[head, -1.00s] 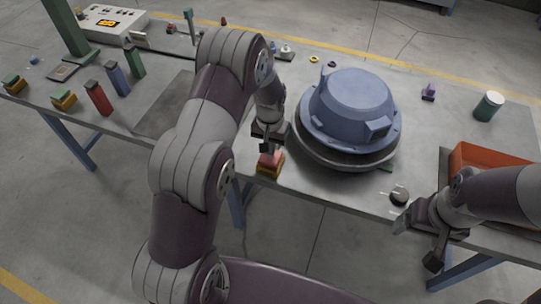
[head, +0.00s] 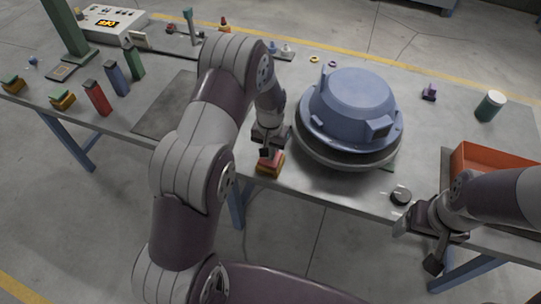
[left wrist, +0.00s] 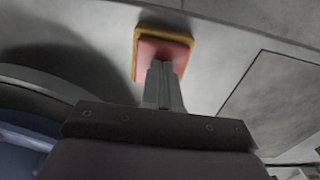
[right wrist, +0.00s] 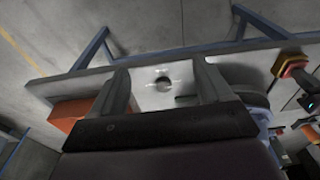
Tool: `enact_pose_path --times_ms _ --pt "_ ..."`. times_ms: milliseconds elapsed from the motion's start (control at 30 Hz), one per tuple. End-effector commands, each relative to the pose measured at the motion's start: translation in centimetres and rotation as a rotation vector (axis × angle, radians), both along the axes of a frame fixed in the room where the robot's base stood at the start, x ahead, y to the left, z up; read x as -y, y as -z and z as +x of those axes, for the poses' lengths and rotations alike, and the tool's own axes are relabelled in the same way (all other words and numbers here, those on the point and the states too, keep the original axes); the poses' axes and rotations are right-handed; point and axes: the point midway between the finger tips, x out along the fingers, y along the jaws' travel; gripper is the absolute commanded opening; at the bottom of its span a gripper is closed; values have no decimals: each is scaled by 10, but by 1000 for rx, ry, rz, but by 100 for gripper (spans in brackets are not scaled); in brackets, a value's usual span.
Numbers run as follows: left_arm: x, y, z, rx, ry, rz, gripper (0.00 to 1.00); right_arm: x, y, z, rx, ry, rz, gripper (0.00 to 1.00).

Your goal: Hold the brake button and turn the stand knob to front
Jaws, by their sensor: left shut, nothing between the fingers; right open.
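The brake button (head: 271,164) is a red cap on a yellow base at the table's front edge; it also shows in the left wrist view (left wrist: 178,50). My left gripper (head: 265,153) is shut and empty, its fingertips over the red cap and apparently touching it. The stand knob (head: 400,194) is a small dark round knob near the front edge, right of the blue hood (head: 350,105) on its round stand (head: 330,157). My right gripper (head: 416,245) is open, off the front edge. In the right wrist view the knob (right wrist: 163,83) appears between its fingers, some distance beyond them. Its pointing direction is unclear.
An orange bin (head: 475,157) stands right of the knob, close to my right arm. Red (head: 98,98), blue and green blocks stand at the left. A green-white cylinder (head: 489,106) stands at the back right. The table front between button and knob is clear.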

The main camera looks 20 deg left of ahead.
Motion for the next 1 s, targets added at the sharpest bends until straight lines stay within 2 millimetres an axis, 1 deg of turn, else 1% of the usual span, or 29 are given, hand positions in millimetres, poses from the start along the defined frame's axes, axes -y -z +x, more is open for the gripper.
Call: enact_pose_path --times_ms 267,300,567,667,700,767,867,900,967,1000 --pt "0 2 -1 -2 0 0 0 0 0 0 0 0 0 78" --pt "0 2 -1 -2 0 0 0 0 0 0 0 0 0 84" --pt "0 3 -1 -3 0 0 0 0 0 0 -1 1 0 84" --pt "0 3 -1 -4 0 0 0 1 11 -4 -46 6 -1 84" --pt "0 3 -1 -4 0 0 0 2 18 1 -68 9 -1 84" --pt "0 3 -2 -5 0 0 0 4 29 23 -89 14 -1 84" --pt "0 3 -2 -5 0 0 0 8 53 82 -120 -65 -7 84" --pt "0 3 -2 -5 0 0 0 10 63 106 -129 -127 -10 84" --pt "0 3 -2 -4 0 0 0 12 75 139 -135 -232 -14 84" --pt "0 3 -1 -4 0 0 0 14 82 158 -136 -307 -18 84"
